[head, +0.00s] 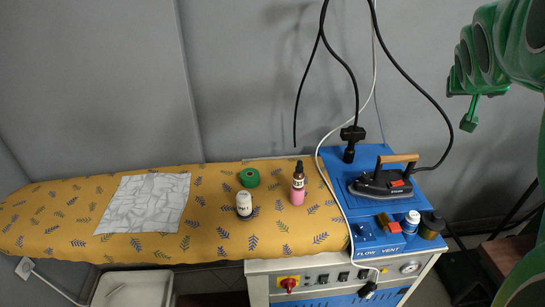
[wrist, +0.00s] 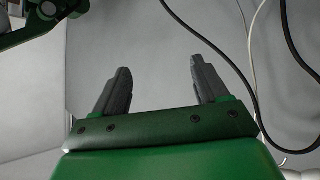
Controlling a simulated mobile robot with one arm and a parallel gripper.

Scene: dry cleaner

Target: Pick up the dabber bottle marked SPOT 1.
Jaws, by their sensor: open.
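A small white bottle (head: 244,206) with short dark lettering stands upright on the yellow leaf-patterned ironing board (head: 222,237). The lettering is too small to read surely, so I cannot confirm SPOT 1. To its right stands a taller pink bottle (head: 298,189) with a dark top and a label I cannot read. My gripper (wrist: 160,68) is open and empty in the wrist view, its two grey fingers wide apart before a plain grey wall. No bottle shows in the wrist view. In the head view my green arm is at the upper right, well away from the bottles.
A green roll (head: 249,177) lies just behind the white bottle. A grey-white cloth (head: 146,203) lies to the left. On the blue station at right are an iron (head: 382,184), a white bottle with a blue cap (head: 411,222) and a dark jar (head: 432,226). Black cables (head: 349,75) hang above.

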